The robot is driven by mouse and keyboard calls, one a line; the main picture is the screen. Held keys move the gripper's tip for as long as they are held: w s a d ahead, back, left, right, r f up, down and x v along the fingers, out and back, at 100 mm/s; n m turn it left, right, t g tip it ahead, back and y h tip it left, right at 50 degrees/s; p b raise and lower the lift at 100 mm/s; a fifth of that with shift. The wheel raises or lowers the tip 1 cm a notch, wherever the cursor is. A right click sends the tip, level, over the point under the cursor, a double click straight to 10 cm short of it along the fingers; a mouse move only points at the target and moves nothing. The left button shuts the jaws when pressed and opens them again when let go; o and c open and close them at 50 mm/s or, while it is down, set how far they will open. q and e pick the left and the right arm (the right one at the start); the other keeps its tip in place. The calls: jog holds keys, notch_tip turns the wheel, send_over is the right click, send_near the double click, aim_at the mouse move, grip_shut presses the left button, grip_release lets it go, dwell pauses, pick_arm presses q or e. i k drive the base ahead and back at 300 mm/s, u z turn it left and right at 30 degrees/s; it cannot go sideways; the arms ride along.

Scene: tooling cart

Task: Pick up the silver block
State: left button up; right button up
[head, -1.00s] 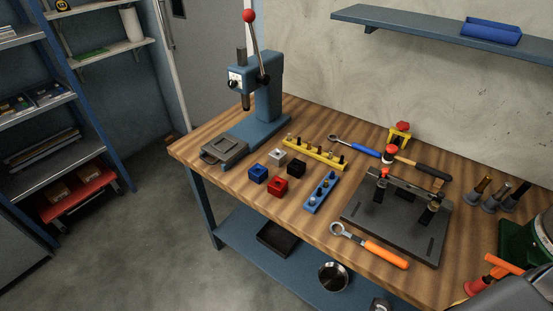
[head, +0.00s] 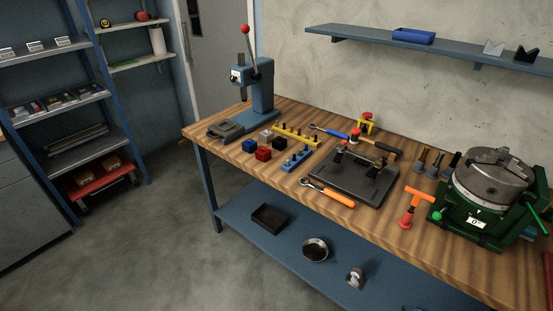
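The silver block (head: 266,134) is a small pale cube on the wooden workbench. It stands behind the red block (head: 263,154) and the black block (head: 279,142), with the blue block (head: 249,146) to its front left. The yellow rack (head: 297,135) of pegs is just to its right. Nothing touches the silver block from above. Neither of my grippers shows in the head view.
A blue arbor press (head: 262,88) with a grey plate (head: 226,129) stands left of the blocks. A blue peg rack (head: 296,160), a dark fixture plate (head: 354,178) and an orange-handled wrench (head: 328,192) lie to the right. A green rotary table (head: 481,222) stands farther right.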

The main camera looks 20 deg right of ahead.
aim_at(266, 136)
jog(key=k, duration=0.55)
jog(key=u, duration=0.8)
jog(key=i, duration=2.7)
jog(key=z, duration=2.45)
jog(key=k, duration=0.4)
jog(key=u, duration=1.1)
